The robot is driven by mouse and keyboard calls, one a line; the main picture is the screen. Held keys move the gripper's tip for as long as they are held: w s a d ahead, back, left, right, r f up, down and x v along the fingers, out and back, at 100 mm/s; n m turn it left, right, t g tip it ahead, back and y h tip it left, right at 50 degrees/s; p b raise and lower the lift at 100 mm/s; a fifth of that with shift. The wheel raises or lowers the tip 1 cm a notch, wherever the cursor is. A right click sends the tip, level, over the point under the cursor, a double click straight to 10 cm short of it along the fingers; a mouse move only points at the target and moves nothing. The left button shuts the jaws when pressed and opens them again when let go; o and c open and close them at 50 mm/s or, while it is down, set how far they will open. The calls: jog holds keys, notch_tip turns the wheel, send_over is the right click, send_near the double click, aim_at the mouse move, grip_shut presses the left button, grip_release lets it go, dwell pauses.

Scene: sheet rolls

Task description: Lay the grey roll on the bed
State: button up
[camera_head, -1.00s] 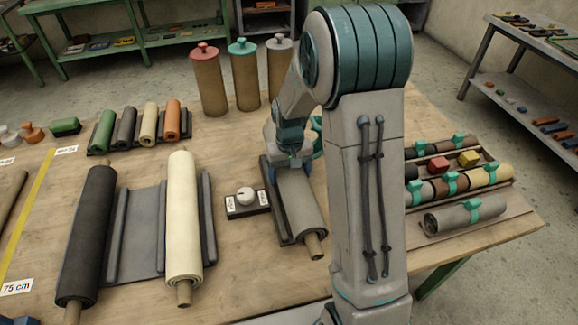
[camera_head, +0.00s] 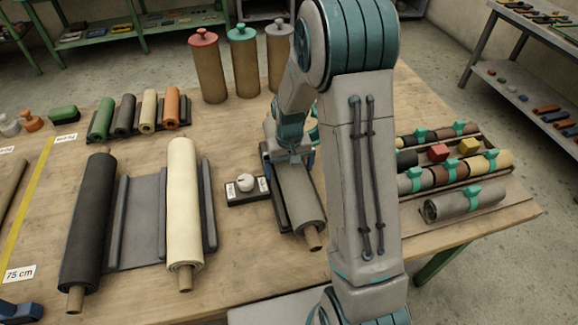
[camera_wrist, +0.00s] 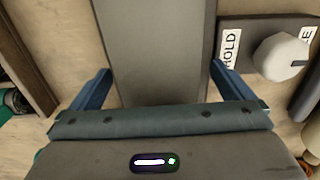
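The grey roll (camera_head: 298,192) lies lengthwise at the middle of the table, over a narrow dark-grey cradle (camera_head: 275,205). It also shows in the wrist view (camera_wrist: 160,60). My gripper (camera_head: 290,158) is over its far part. In the wrist view its blue fingers (camera_wrist: 160,70) straddle the roll, and their tips appear against its sides. The cradle's right side is hidden by the roll and my arm. A flat grey bed (camera_head: 140,225) with raised rails is at the left, bare between a black roll (camera_head: 87,225) and a cream roll (camera_head: 184,205).
A control box with a white knob (camera_head: 246,182) stands between the cream and grey rolls. Small coloured rolls and tall capped cylinders stand behind. Bare wood shows in front.

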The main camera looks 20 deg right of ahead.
jog(key=shift+r, duration=0.1)
notch_tip(320, 180, up, 11)
jog(key=shift+r, duration=0.1)
jog(key=shift+s+r, duration=0.2)
jog(key=shift+r, duration=0.45)
jog(key=s+r+t, duration=0.1)
jog(key=s+r, duration=0.2)
jog(key=s, duration=0.7)
jog(key=s+r+t, duration=0.2)
jog(key=s+r, duration=0.1)
jog(key=s, duration=0.7)
jog(key=shift+s+r, duration=0.35)
jog(key=shift+s, duration=0.05)
jog(key=shift+a, duration=0.1)
